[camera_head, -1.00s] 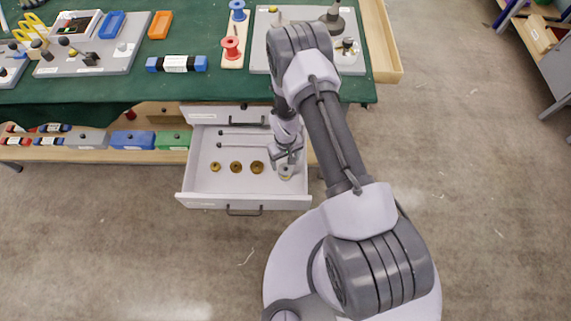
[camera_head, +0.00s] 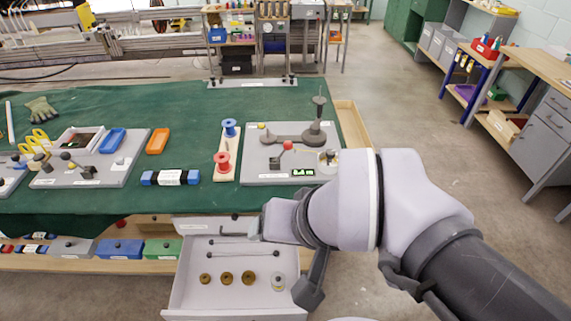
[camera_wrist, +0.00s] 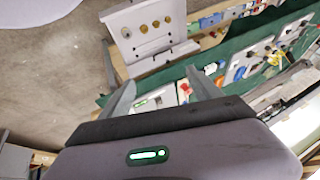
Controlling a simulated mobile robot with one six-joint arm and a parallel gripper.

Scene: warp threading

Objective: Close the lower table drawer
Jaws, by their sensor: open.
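The lower drawer (camera_head: 215,298) is pulled out below the green-covered table. It holds three brass discs (camera_head: 227,278), a silver disc (camera_head: 278,282) and two thin dark-ended rods (camera_head: 240,256). Its front panel is cut off by the bottom of the head view. The drawer also shows at the top of the wrist view (camera_wrist: 150,36), seen upside down. The upper drawer (camera_head: 203,226) above it appears shut. My gripper (camera_wrist: 160,77) has its two fingers spread, with nothing between them. The wrist view shows the fingers apart from the drawer.
Open floor (camera_head: 400,110) lies to the right.

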